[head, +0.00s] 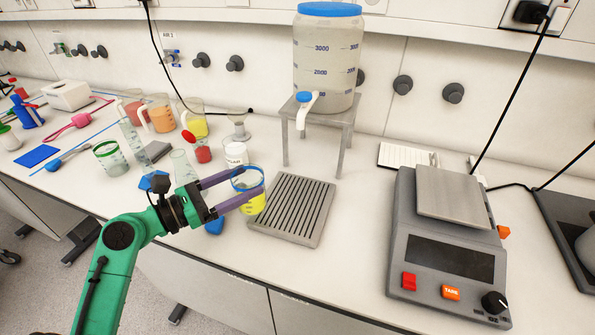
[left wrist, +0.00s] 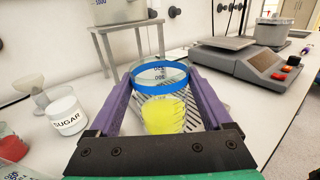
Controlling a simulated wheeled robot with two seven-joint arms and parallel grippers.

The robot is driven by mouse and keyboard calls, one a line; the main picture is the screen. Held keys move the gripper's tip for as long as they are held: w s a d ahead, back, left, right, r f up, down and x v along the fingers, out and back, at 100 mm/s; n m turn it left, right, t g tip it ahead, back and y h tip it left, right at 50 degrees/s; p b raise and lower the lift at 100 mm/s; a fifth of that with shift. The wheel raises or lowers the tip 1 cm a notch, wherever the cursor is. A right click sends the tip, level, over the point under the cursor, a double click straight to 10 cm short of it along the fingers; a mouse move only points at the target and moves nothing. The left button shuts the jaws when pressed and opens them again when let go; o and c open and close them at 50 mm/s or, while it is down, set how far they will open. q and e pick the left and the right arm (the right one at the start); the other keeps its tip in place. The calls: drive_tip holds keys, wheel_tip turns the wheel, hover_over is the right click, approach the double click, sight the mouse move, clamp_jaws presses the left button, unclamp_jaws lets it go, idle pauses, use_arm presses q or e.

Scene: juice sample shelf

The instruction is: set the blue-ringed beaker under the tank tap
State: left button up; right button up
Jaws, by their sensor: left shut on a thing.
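The blue-ringed beaker (head: 249,204) holds yellow liquid and is upright between the purple fingers of my left gripper (head: 240,191), which is shut on it. In the left wrist view the beaker (left wrist: 163,105) shows its blue ring at the rim. It is at the left edge of the slotted drip tray (head: 318,215); I cannot tell whether it touches anything below. The tank (head: 327,62) with blue lid stands on a metal stand (head: 345,130), its tap (head: 305,104) facing front, up and right of the beaker. My right gripper is not in view.
A scale (head: 450,245) stands right of the tray. A sugar jar (head: 236,154), a green-ringed beaker (head: 108,158), coloured jugs (head: 160,113) and glassware crowd the left. A blue item (head: 214,224) lies below my gripper. The tray's slotted top is clear.

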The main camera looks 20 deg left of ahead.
use_arm(q)
drive_tip(key=w+d+f+p, duration=0.1)
drive_tip(key=w+d, duration=0.1)
drive_tip(key=w, duration=0.1)
drive_tip(key=w+d+f+p, duration=0.1)
drive_tip(key=w+d, duration=0.2)
drive_tip(key=w, duration=0.1)
drive_tip(key=w+d+f+p, duration=0.1)
drive_tip(key=w+d, duration=0.2)
drive_tip(key=shift+w+d+f, duration=0.25)
drive_tip(key=shift+f, duration=0.05)
